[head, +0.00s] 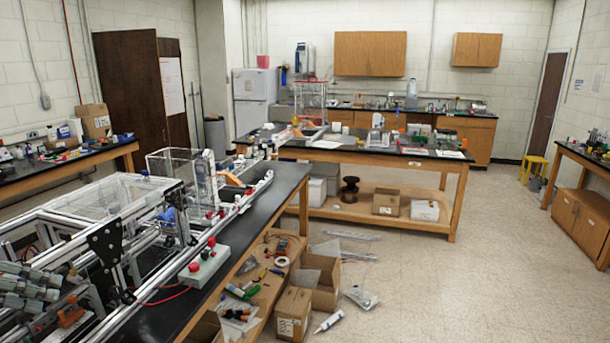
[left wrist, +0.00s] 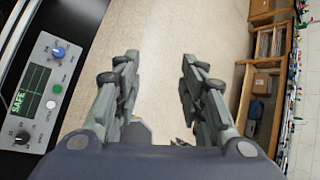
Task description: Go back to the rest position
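My left gripper (left wrist: 157,62) is open in the left wrist view, its two grey fingers wide apart with only bare floor showing between them. In the head view, grey-green parts that look like the left gripper (head: 30,288) show at the lower left edge, in front of the extrusion frame. The aluminium extrusion frame (head: 195,262) stands on the black-topped bench (head: 265,205) at the left. My right gripper is in neither view.
A control panel (left wrist: 40,95) with a SAFE screen is left of the fingers in the left wrist view. Open boxes (head: 318,280) and loose tools lie beside the bench. Another bench (head: 345,150) stands behind. The floor (head: 480,265) at the right is clear.

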